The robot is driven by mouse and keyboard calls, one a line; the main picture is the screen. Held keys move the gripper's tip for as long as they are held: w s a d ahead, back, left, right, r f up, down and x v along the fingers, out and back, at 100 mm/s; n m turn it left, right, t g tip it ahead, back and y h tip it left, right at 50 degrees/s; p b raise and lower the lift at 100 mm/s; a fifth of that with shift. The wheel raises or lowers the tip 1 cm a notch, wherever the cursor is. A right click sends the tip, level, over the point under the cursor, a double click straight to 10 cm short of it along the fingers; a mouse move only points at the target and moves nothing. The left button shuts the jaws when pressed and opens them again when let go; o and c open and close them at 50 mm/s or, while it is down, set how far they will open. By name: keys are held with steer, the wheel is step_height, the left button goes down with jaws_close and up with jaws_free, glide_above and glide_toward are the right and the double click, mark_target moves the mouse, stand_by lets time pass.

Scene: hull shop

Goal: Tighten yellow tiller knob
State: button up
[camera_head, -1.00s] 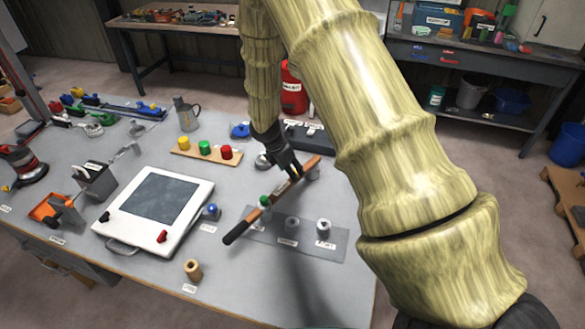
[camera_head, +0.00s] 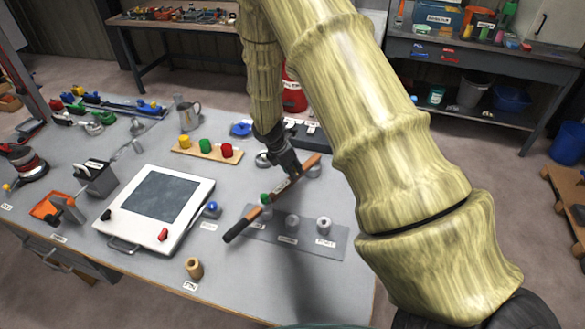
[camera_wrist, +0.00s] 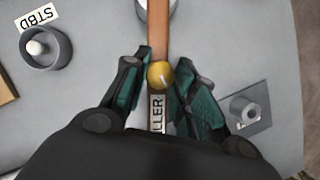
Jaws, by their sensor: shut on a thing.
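The tiller (camera_head: 268,201) is a long brown wooden bar with a black grip at its lower left end, lying slantwise above the grey bench plate. The bar also shows in the wrist view (camera_wrist: 158,35), with a partly hidden label reading "LLER".
A wooden strip (camera_head: 190,152) with yellow, green and red knobs lies behind left. A white-framed panel (camera_head: 160,200) lies left. Grey fittings stand on the plate (camera_head: 335,240) at the right. A "STBD" fitting (camera_wrist: 45,47) is near my gripper. A red canister (camera_head: 293,97) stands behind.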

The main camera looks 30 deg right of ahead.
steer(key=m, duration=0.2)
steer(key=m+g, duration=0.1)
steer(key=m, duration=0.1)
steer(key=m+g, duration=0.1)
steer(key=shift+w+d+m+p, duration=0.1)
steer(key=shift+w+m+p, duration=0.2)
steer(key=shift+m, duration=0.1)
steer(key=m+g+y, duration=0.1)
steer(key=m, duration=0.2)
steer(key=m+y+b, duration=0.1)
steer(key=m, duration=0.2)
steer(key=shift+w+d+g, duration=0.1)
steer(key=shift+d+g, duration=0.05)
steer(key=shift+g, duration=0.25)
steer(key=m+y, duration=0.1)
steer(key=m, duration=0.2)
steer(key=m+y+b, duration=0.1)
steer(key=m, duration=0.2)
steer(key=shift+d+m+g, duration=0.2)
steer(key=shift+m+g, duration=0.1)
steer(key=shift+g, duration=0.1)
steer(key=m+y+b, duration=0.1)
steer(key=m+y, duration=0.1)
steer(key=m, duration=0.3)
steer(key=shift+d, duration=0.15)
steer(key=shift+m, duration=0.3)
steer(key=o, duration=1)
